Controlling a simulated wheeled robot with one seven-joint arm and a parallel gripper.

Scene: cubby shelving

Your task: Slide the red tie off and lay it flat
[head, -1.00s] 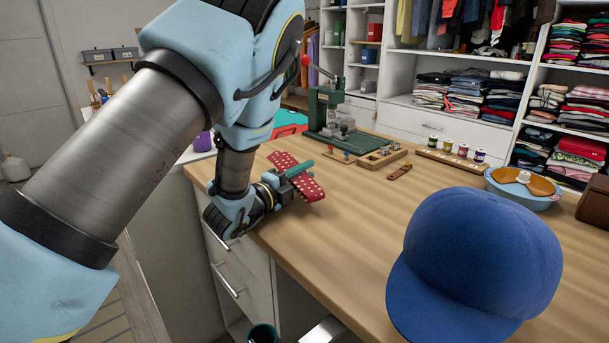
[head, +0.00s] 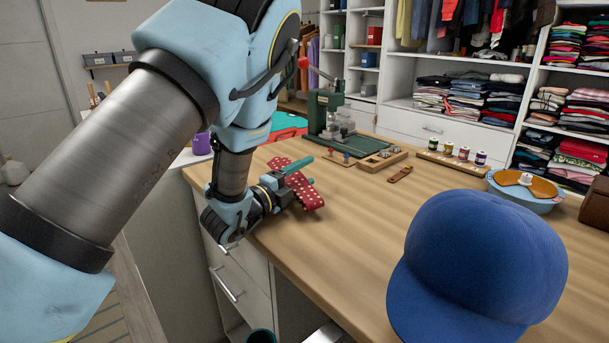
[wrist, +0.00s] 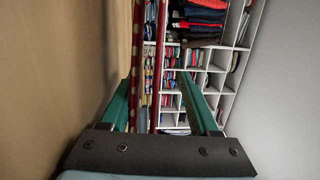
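The red tie with white dots (head: 303,190) is at the left end of the wooden table, at my gripper (head: 304,173). In the wrist view the tie shows edge-on as narrow red strips (wrist: 156,60) between the two green fingers of my gripper (wrist: 165,95). The fingers are spread apart, and the strips lie nearer the left finger, with a clear gap to the right one. I cannot tell whether the left finger touches the tie. Part of the tie is hidden behind my gripper in the head view.
A blue cap (head: 475,265) stands at the front right of the table (head: 350,230). A green press (head: 325,115), a wooden tray (head: 383,160), thread spools (head: 463,153) and a blue bowl (head: 525,192) stand along the back. The table's middle is clear.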

